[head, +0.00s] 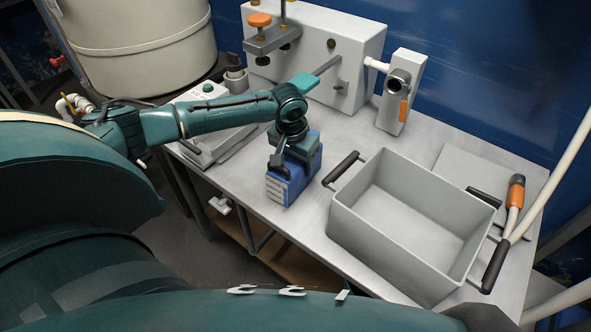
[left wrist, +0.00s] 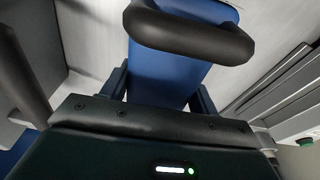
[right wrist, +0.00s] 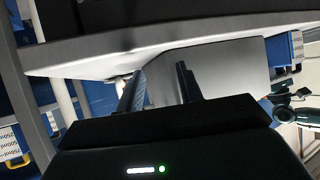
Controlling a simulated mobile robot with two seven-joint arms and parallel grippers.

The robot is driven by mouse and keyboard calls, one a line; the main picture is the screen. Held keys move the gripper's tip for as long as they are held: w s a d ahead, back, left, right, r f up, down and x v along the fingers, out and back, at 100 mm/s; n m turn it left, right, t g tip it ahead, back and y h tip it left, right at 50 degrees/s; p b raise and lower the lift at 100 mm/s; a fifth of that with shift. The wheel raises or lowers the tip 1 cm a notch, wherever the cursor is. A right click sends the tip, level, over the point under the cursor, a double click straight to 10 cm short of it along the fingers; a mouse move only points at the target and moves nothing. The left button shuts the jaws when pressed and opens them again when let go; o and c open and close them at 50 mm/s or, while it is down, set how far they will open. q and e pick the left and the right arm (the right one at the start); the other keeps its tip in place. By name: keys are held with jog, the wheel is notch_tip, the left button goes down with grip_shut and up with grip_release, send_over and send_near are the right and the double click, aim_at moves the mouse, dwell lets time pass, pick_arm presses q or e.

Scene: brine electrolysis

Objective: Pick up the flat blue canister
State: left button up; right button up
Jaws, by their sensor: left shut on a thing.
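The blue canister (head: 291,188), with a white label on its front, is at the front edge of the table, left of the grey bin. My left gripper (head: 291,155) is over its top and shut on it. In the left wrist view the blue canister (left wrist: 165,72) sits between the fingers, with a dark handle arching across it. I cannot tell whether its base touches the table. My right gripper shows only in the right wrist view (right wrist: 160,88); its fingers are apart with nothing between them.
The grey bin (head: 365,242) with black handles stands to the right. A grey box-shaped apparatus (head: 300,55) is at the back. An orange-handled tool (head: 516,192) lies at right. In the right wrist view a table edge (right wrist: 130,52) is close beyond the fingers.

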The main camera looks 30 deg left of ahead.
pick_arm(q)
jog(key=c, duration=0.6)
jog(key=shift+w+r, duration=0.15)
jog(key=shift+c, duration=0.3)
